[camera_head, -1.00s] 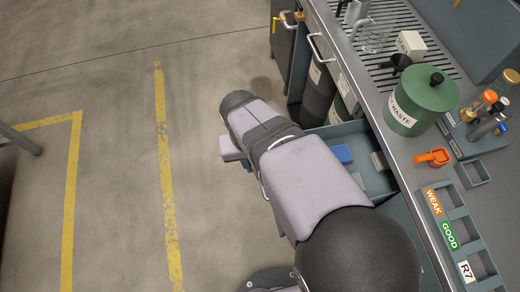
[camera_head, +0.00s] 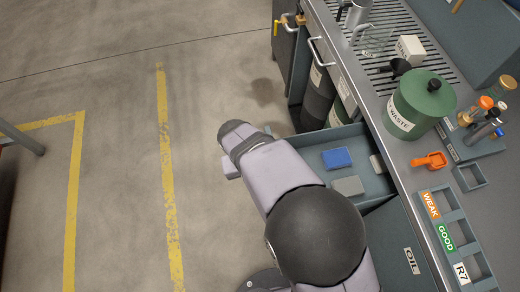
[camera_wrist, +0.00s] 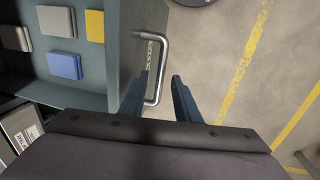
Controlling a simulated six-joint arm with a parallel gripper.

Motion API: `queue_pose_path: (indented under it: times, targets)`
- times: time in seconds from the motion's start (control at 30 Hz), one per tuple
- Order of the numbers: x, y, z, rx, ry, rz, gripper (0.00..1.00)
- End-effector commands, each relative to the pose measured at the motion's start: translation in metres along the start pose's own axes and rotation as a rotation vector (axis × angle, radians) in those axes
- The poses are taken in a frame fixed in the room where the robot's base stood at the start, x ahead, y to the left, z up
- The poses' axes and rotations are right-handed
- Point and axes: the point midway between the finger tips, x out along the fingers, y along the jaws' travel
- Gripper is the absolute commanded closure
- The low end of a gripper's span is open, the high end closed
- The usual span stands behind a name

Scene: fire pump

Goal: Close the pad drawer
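The pad drawer (camera_head: 318,141) stands pulled out from the bench in the head view, with a blue pad (camera_head: 337,158) and grey pads (camera_head: 348,186) inside. In the wrist view the drawer (camera_wrist: 118,40) fills the upper left and also holds a yellow pad (camera_wrist: 95,26). Its metal handle (camera_wrist: 164,60) sticks out from the front panel. My gripper (camera_wrist: 160,76) is open, with its two fingers apart. The handle bar shows between the fingertips; I cannot tell whether either touches it. In the head view my arm hides the drawer front and the fingers.
A green waste can (camera_head: 420,104), an orange scoop (camera_head: 430,161) and a labelled rack (camera_head: 447,238) stand on the bench. A closed OIL drawer (camera_head: 411,260) is beside the open one.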

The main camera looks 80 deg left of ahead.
Motion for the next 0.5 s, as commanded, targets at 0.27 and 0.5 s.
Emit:
queue_pose_path:
  times: [0.27,0.5]
  targets:
    - [0.0102,0.0001,0.0002,0.001,0.000,-0.001,0.71]
    - [0.0101,0.0001,0.0002,0.001,0.000,-0.001,0.87]
